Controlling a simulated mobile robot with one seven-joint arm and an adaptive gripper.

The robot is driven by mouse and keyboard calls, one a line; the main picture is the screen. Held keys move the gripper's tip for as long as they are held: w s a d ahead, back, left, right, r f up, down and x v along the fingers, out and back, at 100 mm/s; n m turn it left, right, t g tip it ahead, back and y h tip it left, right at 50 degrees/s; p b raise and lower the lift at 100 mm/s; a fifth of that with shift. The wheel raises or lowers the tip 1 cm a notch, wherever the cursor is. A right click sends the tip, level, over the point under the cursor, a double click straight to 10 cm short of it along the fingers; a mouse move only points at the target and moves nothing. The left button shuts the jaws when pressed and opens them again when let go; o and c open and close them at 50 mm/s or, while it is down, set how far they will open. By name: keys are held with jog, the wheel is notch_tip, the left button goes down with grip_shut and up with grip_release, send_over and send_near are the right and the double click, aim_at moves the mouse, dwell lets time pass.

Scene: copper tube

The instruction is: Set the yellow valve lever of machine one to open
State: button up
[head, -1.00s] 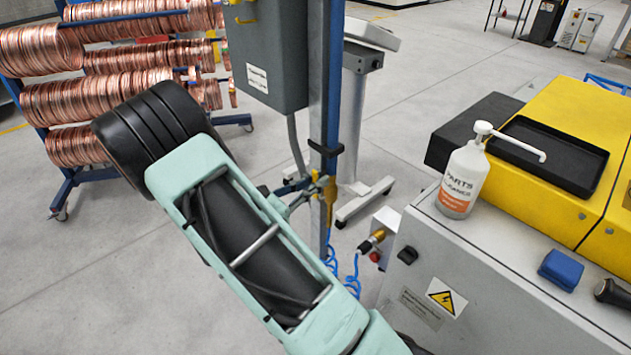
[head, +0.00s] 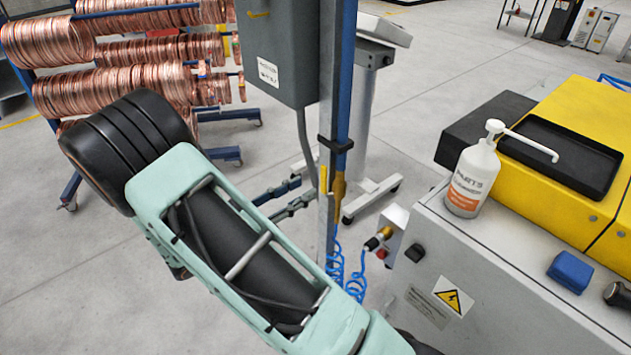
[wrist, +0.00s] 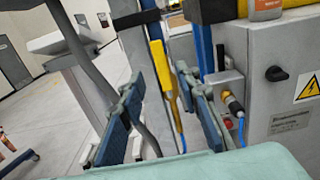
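The yellow valve lever (wrist: 160,68) hangs almost straight down along the blue post in the wrist view. In the head view it is a narrow yellow strip (head: 323,174) on the post's left side. My gripper (head: 297,192) is left of the post and apart from the lever. In the wrist view my gripper (wrist: 166,112) is open and empty, with the lever showing beyond the gap between its fingers. The valve body is too small to make out.
An amber-yellow piece (head: 338,190) with a coiled blue hose (head: 340,265) hangs beside the lever. A grey box (head: 277,60) is above, on the post. The grey machine cabinet (head: 470,262) stands right, with a brass fitting (head: 383,234).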

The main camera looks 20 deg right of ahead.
jog(key=v, duration=0.4)
jog(key=shift+a, duration=0.15)
